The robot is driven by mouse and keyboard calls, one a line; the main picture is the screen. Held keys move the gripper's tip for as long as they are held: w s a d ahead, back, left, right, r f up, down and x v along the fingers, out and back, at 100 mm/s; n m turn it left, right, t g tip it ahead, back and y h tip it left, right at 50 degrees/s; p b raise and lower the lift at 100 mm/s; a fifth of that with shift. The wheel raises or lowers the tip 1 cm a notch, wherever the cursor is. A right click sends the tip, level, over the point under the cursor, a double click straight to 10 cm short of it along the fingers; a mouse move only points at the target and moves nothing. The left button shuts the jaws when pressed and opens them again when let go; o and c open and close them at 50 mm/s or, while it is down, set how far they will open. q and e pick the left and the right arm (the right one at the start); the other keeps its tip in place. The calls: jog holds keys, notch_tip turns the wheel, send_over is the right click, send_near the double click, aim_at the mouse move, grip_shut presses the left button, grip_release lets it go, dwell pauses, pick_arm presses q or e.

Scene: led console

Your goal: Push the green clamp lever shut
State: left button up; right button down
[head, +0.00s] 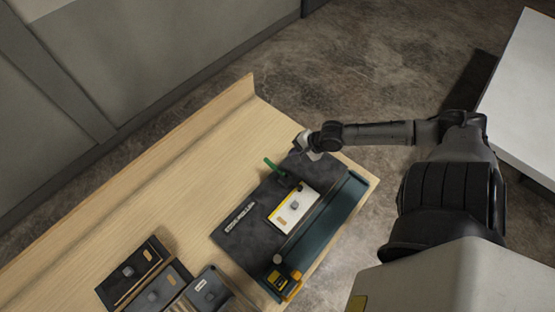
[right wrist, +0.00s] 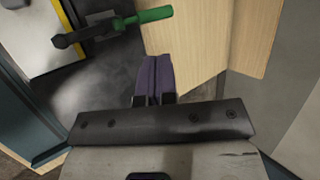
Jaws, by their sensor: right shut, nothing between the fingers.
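The green clamp lever (head: 272,165) stands out from the dark board, next to a white plate with a yellow edge (head: 284,216). In the right wrist view the green grip (right wrist: 150,16) sits on a black arm that reaches toward the white plate (right wrist: 28,35). My right gripper (head: 303,151) is at the board's far right corner, to the right of the lever. Its purple fingers (right wrist: 153,78) are together and empty, with a visible gap between them and the grip. My left gripper is not in view.
The dark board (head: 236,238) lies on a wooden bench (head: 170,195) with a teal strip (head: 325,225) along its front. A yellow and black device (head: 283,279) stands at the front. Several dark modules (head: 165,289) lie at lower left. The bench behind the lever is clear.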

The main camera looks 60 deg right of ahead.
send_over(273, 166)
jog(key=s+d, duration=0.1)
jog(key=s, duration=0.1)
notch_tip(273, 166, down, 7)
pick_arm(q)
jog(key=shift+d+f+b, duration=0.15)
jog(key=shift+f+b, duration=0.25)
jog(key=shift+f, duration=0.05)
pick_arm(e)
jog(key=shift+w+f, duration=0.25)
jog(key=shift+w, duration=0.05)
